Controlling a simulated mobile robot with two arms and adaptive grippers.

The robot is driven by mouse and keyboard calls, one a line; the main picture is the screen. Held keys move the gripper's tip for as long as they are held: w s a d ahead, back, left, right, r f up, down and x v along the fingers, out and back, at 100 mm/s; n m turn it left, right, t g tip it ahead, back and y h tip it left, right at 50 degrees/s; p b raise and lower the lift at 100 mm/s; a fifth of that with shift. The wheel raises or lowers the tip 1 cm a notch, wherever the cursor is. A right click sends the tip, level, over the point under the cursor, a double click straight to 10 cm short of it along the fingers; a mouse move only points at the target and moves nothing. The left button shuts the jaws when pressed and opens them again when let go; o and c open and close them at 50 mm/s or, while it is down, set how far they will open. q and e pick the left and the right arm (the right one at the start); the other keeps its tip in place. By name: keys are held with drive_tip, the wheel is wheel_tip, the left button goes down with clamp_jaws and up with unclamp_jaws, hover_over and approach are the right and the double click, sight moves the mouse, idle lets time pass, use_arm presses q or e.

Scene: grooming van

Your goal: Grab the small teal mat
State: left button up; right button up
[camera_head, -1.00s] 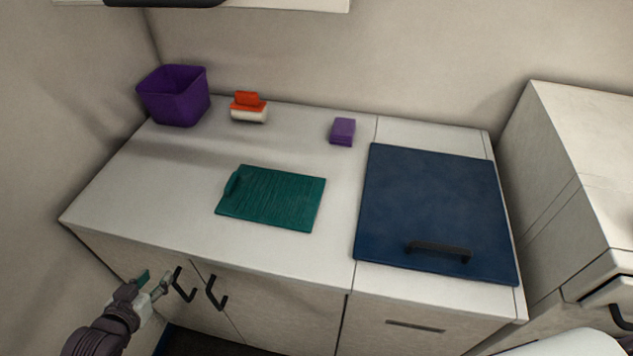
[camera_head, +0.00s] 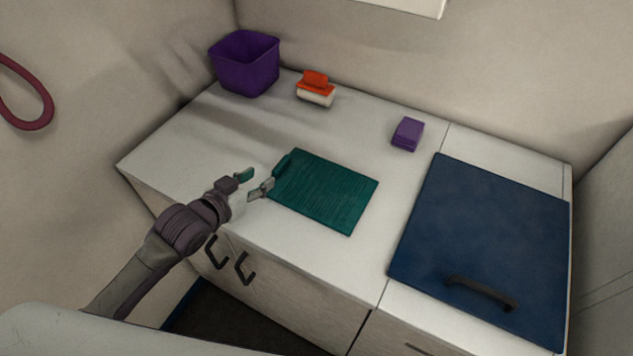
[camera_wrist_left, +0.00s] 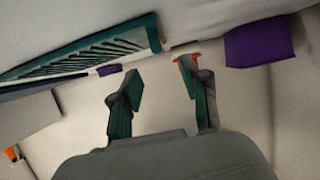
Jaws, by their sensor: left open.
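The small teal mat (camera_head: 325,190) lies flat on the white counter, ridged, with a raised lip at its left end. In the left wrist view the mat (camera_wrist_left: 85,52) shows at upper left, edge-on, beside the fingers. My left gripper (camera_head: 257,181) is open and empty, with its fingertips by the mat's left end; I cannot tell whether one touches it. Its two teal-padded fingers stand apart in the left wrist view (camera_wrist_left: 157,88), with nothing between them. My right gripper is not in view.
A purple bin (camera_head: 243,66), an orange-and-white brush (camera_head: 315,90) and a purple block (camera_head: 407,134) stand behind the mat. A dark blue lid (camera_head: 490,235) with a black handle is at right. Black cabinet handles (camera_head: 243,270) are below the counter's front edge. Bare counter surrounds the mat.

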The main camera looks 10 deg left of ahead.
sight(280, 164)
use_arm(q)
drive_tip(key=x, duration=0.2)
drive_tip(key=shift+w+d+f, duration=0.1)
drive_tip(key=shift+w, duration=0.2)
drive_tip(key=shift+w+d, duration=0.1)
drive_tip(key=shift+w, duration=0.1)
drive_tip(key=shift+w+d+p, duration=0.3)
drive_tip(key=shift+w+p, duration=0.3)
drive_tip(key=shift+w, duration=0.1)
drive_tip(key=x, duration=0.2)
drive_tip(key=shift+w+d+f, duration=0.1)
drive_tip(key=shift+w+f, duration=0.1)
drive_tip(key=shift+f, duration=0.05)
drive_tip(key=shift+w+d+f, duration=0.15)
drive_tip(key=shift+w, duration=0.15)
drive_tip(key=shift+w+f, duration=0.1)
drive_tip(key=shift+c, duration=1.1)
clamp_jaws()
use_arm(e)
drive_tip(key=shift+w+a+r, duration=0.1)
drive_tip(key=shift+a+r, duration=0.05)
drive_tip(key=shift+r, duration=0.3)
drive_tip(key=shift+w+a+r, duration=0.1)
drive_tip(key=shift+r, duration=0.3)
